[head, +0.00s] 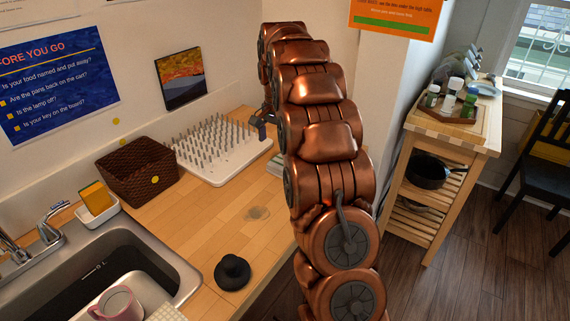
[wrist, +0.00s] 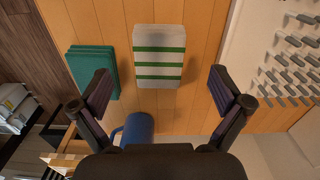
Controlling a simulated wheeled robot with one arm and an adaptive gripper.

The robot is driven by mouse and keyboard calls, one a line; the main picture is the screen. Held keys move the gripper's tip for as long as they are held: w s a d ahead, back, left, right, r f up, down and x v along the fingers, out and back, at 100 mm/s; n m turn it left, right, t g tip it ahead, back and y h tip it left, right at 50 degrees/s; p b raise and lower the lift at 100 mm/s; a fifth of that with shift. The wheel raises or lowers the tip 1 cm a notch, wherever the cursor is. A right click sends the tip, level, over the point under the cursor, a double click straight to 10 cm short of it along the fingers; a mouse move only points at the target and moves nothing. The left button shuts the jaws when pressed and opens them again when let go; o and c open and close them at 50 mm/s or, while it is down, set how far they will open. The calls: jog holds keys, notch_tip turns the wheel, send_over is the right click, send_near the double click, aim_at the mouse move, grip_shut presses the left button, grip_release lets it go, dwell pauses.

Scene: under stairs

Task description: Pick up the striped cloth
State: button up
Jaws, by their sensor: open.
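The striped cloth (wrist: 159,45), white with green stripes, lies flat and folded on the wooden counter in the wrist view. My gripper (wrist: 161,88) is open and empty above the counter. Its two fingers stand apart on either side of the cloth's near end, and I see no contact. In the head view, my gripper (head: 262,122) is partly hidden behind my arm. A small pale and green edge shows beside my arm there, but I cannot tell which cloth it is.
A plain green folded cloth (wrist: 93,68) lies just left of the striped one. A blue mug (wrist: 136,128) is close below, partly hidden by my gripper. A white pegged drying rack (head: 215,150) stands beside them. A woven basket (head: 138,172) and sink (head: 185,275) are farther left.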

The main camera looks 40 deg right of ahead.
aim_at(282, 162)
jog(key=shift+w+d+f+m, duration=0.15)
jog(key=shift+w+d, duration=0.1)
jog(key=shift+d, duration=0.2)
jog(key=shift+w+d+f+m, duration=0.15)
jog(key=shift+w+d, duration=0.1)
jog(key=shift+d, duration=0.15)
jog(key=shift+d+f, duration=0.2)
jog(key=shift+f+p, duration=0.45)
jog(key=shift+f, duration=0.75)
jog(key=shift+s+a+f+p, duration=0.1)
jog(key=shift+s+f+p, duration=0.05)
jog(key=shift+f+p, duration=0.15)
jog(key=shift+s+a+f+p, duration=0.1)
jog(key=shift+f+p, duration=0.05)
jog(key=shift+f, duration=0.2)
notch_tip(282, 162, down, 3)
jog(key=shift+s+r+p, duration=0.1)
jog(key=shift+s+p, duration=0.05)
jog(key=shift+p, duration=0.45)
jog(key=shift+f, duration=0.5)
jog(key=c, duration=1.1)
